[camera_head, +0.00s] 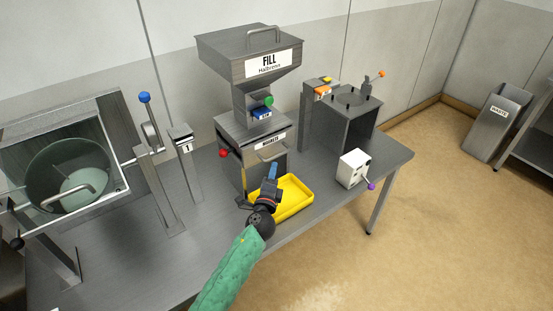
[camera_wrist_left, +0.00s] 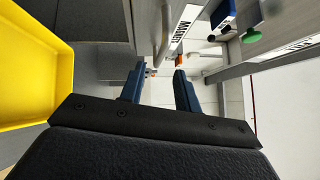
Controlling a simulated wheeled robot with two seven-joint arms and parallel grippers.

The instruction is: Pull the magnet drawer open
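The magnet drawer (camera_head: 269,142) is the labelled metal front under the FILL hopper, with a bar handle (camera_head: 272,153) on it. The front looks flush with its housing. My left gripper (camera_head: 273,167) is just in front of and below the handle, its blue fingers pointing towards it. In the left wrist view the left gripper (camera_wrist_left: 159,70) is open, with a clear gap between its fingers. The handle (camera_wrist_left: 165,35) shows just beyond the fingertips; I cannot tell whether it touches them. My right gripper is out of view.
A yellow tray (camera_head: 306,189) lies beside my left gripper on the metal table (camera_head: 215,230). A red knob (camera_head: 223,153) sticks out left of the drawer. A white box (camera_head: 353,168) with a purple knob stands to the right. The table's front edge is close by.

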